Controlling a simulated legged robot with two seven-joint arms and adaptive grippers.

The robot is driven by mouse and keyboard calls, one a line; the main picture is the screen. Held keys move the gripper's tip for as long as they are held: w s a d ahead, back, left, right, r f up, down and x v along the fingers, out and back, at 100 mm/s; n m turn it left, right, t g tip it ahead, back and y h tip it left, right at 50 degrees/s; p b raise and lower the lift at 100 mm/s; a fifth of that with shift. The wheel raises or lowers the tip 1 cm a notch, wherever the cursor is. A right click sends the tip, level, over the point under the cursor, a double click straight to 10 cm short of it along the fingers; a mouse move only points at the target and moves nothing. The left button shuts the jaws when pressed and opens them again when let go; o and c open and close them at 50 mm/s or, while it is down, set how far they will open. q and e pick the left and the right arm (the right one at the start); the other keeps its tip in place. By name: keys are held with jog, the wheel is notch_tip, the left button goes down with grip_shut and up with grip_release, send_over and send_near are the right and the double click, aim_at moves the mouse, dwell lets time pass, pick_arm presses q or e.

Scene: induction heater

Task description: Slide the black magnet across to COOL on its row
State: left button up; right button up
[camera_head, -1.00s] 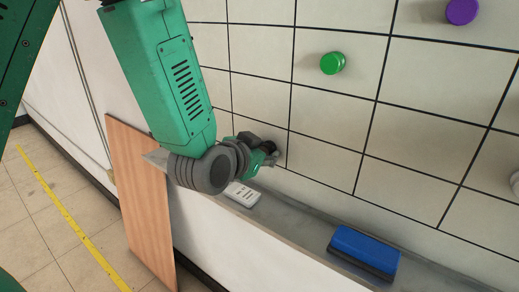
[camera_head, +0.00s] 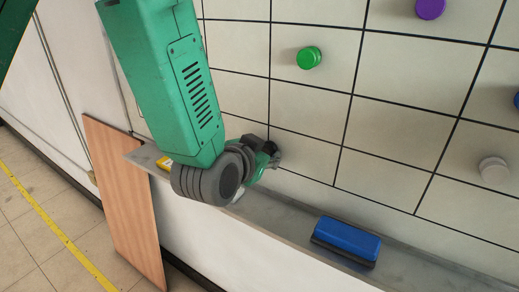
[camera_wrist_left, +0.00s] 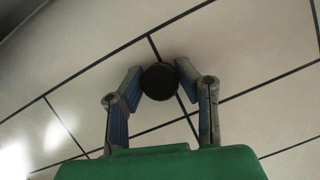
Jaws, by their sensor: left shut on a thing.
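The black magnet (camera_wrist_left: 160,81) is a round dark disc on the gridded whiteboard. It sits between the two fingertips of my left gripper (camera_wrist_left: 158,84) in the left wrist view, over a vertical grid line and just above a horizontal one. The fingers are shut on its sides. In the head view my left gripper (camera_head: 272,158) is at the board's lower rows, above the tray, and its wrist largely hides the magnet. No COOL label is readable. My right gripper is not in view.
The whiteboard (camera_head: 395,130) also bears a green magnet (camera_head: 308,58), a purple magnet (camera_head: 430,8), a white magnet (camera_head: 493,170) and a blue one (camera_head: 517,99) at the right edge. A blue eraser (camera_head: 346,241) lies on the tray (camera_head: 283,238). A wooden panel (camera_head: 122,200) leans at left.

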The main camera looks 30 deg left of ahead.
aim_at(300, 159)
pick_arm(q)
jog(key=shift+s+d+r+p, duration=0.15)
jog(key=shift+d+p, duration=0.35)
jog(key=shift+d, duration=1.35)
jog(key=shift+s+d+r+p, duration=0.1)
jog(key=shift+d+p, duration=0.4)
jog(key=shift+d, duration=1.3)
jog(key=o, duration=1.2)
jog(key=shift+w+f, duration=0.1)
